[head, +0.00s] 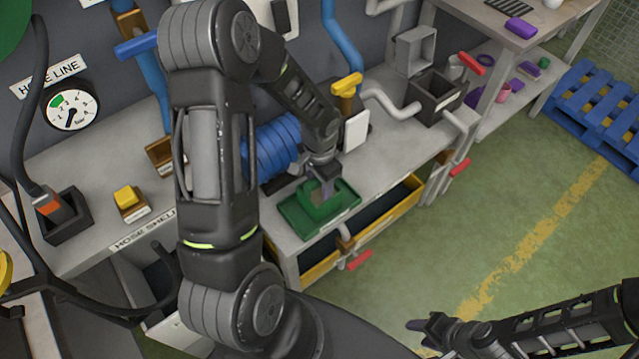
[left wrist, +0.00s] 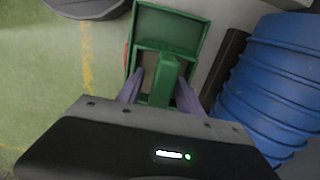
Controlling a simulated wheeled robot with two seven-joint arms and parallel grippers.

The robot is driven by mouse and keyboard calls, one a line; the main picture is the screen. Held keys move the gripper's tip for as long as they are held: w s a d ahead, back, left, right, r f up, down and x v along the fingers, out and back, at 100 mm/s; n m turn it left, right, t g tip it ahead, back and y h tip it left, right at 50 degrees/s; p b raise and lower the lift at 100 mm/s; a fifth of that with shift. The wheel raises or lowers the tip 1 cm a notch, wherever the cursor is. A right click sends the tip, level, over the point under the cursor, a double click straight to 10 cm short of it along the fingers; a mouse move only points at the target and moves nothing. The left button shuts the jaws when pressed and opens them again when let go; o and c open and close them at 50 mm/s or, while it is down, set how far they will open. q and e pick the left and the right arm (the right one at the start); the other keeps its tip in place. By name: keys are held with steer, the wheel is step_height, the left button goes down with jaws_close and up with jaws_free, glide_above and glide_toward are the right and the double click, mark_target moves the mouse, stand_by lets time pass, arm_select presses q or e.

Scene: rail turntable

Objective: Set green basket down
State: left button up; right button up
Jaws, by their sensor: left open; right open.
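The green basket (head: 323,214) sits on a green tray (head: 291,218) on the grey shelf. In the left wrist view the basket's green handle (left wrist: 164,78) stands between my finger tips, with the tray (left wrist: 172,18) beyond it. My left gripper (head: 322,187) is open and points down at the basket, with one finger on each side of the handle; it also shows in the left wrist view (left wrist: 160,92). Part of the basket is hidden behind my gripper. My right gripper (head: 428,325) is open and empty over the green floor, far from the basket.
A coiled blue hose (head: 272,147) lies close behind the tray. A white card (head: 356,130) and a yellow-handled valve (head: 346,88) stand to the right. A yellow-edged drawer (head: 385,212) and red handles are below the shelf front.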

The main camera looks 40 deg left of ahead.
arm_select(q)
step_height(320, 180, up, 12)
steer(key=shift+r, duration=0.2)
stand_by(0.4)
stand_by(0.6)
steer(key=s+d+f+n+h, duration=0.1)
steer(key=s+d+f+h, duration=0.15)
steer(key=d+f, duration=0.95)
steer(key=s+d+f+n+h, duration=0.1)
steer(key=s+d+f+n, duration=0.3)
steer(key=s+d+f, duration=0.6)
steer(key=s+d, duration=0.2)
steer(key=d, duration=0.1)
steer(key=shift+f+t+h, duration=0.3)
steer(key=shift+f+h, duration=0.05)
